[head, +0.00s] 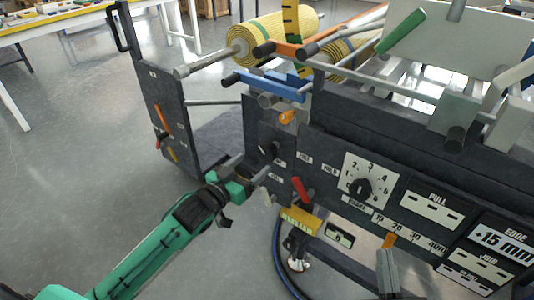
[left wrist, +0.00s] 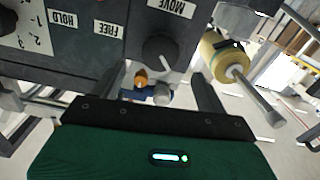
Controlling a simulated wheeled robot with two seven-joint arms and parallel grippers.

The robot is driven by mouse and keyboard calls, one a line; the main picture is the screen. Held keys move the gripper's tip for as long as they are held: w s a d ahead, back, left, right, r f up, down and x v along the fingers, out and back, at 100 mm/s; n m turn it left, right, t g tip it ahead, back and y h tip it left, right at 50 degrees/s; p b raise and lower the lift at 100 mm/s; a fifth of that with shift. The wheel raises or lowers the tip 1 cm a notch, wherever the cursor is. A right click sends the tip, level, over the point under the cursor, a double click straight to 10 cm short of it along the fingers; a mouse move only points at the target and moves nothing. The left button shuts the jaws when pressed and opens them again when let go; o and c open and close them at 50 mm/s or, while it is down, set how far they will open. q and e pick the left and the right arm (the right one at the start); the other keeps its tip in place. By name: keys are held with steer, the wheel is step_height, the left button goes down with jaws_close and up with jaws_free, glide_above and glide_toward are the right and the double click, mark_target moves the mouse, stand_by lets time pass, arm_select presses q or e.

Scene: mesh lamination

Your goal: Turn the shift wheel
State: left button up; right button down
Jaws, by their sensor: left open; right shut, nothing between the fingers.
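No part is legibly labelled as the shift wheel. A dark round knob (head: 268,150) sits on the machine's front panel; in the left wrist view the knob (left wrist: 160,50) is by a MOVE label, ahead of and between my fingers. A black dial (head: 360,188) on a white numbered plate is further right. My left gripper (head: 250,168) is open, its fingertips close to the panel near the dark knob. Whether they touch it is unclear.
A red lever (head: 299,189) and a yellow block (head: 300,220) are right of my left gripper. A yellow mesh roll (head: 262,38), a blue bar (head: 262,84) and a green-handled lever (head: 402,31) are above. A dark side plate (head: 170,125) stands left. Open floor lies left.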

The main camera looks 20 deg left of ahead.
mark_target(265, 154)
arm_select(q)
steer(key=shift+b+x, duration=0.65)
steer(key=shift+x, duration=3.3)
arm_select(e)
step_height(265, 154, up, 6)
steer(key=s+d+t, duration=0.1)
steer(key=d+t, duration=0.1)
steer(key=t, duration=0.2)
steer(key=shift+s, duration=0.25)
